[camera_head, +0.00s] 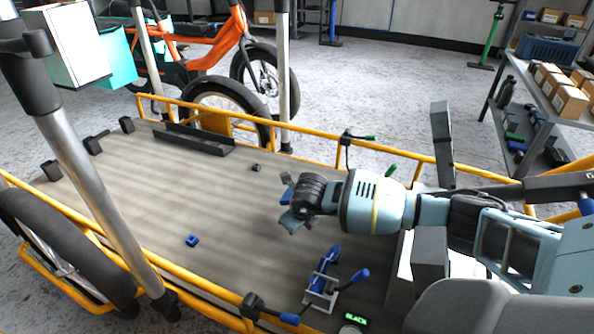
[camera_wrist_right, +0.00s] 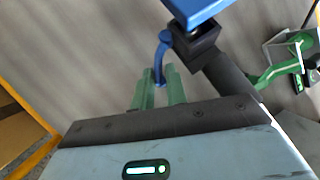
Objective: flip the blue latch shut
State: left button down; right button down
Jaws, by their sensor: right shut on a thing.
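In the head view my right gripper (camera_head: 292,218) is low over the wooden cargo deck, with its arm coming in from the right. In the right wrist view its green fingers (camera_wrist_right: 160,92) are close together around the thin lower end of a blue lever (camera_wrist_right: 162,60). The lever's upper end meets a black block, with a blue piece (camera_wrist_right: 196,10) above it. In the head view a small blue and dark part (camera_head: 287,181) shows beside the gripper; most of it is hidden. A separate blue-handled clamp (camera_head: 322,276) stands nearer on the deck. My left gripper is out of view.
A green lever (camera_wrist_right: 272,72) on a bracket is right of the fingers in the wrist view. A yellow rail (camera_head: 310,158) borders the deck (camera_head: 120,190). A small blue block (camera_head: 192,241) lies on it. Mid-left deck is mostly clear. A shelf with boxes (camera_head: 570,102) stands at right.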

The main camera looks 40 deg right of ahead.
jog(key=d+n+y, duration=0.1)
jog(key=d+n+y+b, duration=0.1)
jog(key=d+n+y, duration=0.1)
jog(key=n, duration=0.1)
jog(key=shift+r+g+y, duration=0.25)
jog(key=shift+g+y, duration=0.05)
jog(key=shift+g, duration=0.1)
jog(key=c, duration=1.4)
grip_release()
jog(key=shift+s, duration=0.1)
jog(key=shift+c, duration=0.2)
jog(key=shift+r, duration=0.1)
jog(key=shift+d, duration=0.1)
